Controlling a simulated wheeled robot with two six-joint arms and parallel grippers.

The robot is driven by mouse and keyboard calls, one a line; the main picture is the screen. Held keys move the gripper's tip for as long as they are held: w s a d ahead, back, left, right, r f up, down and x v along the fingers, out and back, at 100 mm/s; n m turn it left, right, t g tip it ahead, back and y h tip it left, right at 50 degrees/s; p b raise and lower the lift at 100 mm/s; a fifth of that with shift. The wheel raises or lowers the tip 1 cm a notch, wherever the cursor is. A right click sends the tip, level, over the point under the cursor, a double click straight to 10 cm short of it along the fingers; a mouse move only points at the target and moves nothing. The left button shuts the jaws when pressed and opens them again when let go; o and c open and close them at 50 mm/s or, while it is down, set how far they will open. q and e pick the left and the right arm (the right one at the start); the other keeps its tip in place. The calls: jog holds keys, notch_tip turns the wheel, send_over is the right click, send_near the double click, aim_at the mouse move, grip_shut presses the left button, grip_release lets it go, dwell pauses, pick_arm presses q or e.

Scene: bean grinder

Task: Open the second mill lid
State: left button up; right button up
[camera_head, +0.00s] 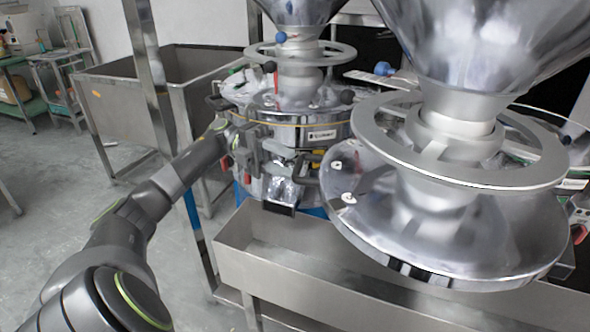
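The nearer mill on the right shows a large shiny round lid (450,235) with a metal ring wheel (375,135) above it and a steel hopper (480,45) on top. What lies under this lid is mostly hidden. The farther mill (320,134) stands in the middle, with its lid (290,101) level on its drum, a ring wheel (335,52) above and black knobs at the rim. My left gripper (283,152) is at the front left side of the farther mill, by its clamps and handles. Its fingers blend with these parts, so contact and opening are unclear. My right gripper is out of view.
A steel trough (285,262) runs below the mills. A square steel bin (150,70) on legs stands behind my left arm, with an upright post (150,50) close to the arm. Workbenches (50,75) are at the far left. The grey floor at left is clear.

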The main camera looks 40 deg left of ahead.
pick_arm(q)
jog(key=shift+a+f+b, duration=0.1)
jog(key=shift+a+b, duration=0.2)
jog(key=shift+a, duration=1.5)
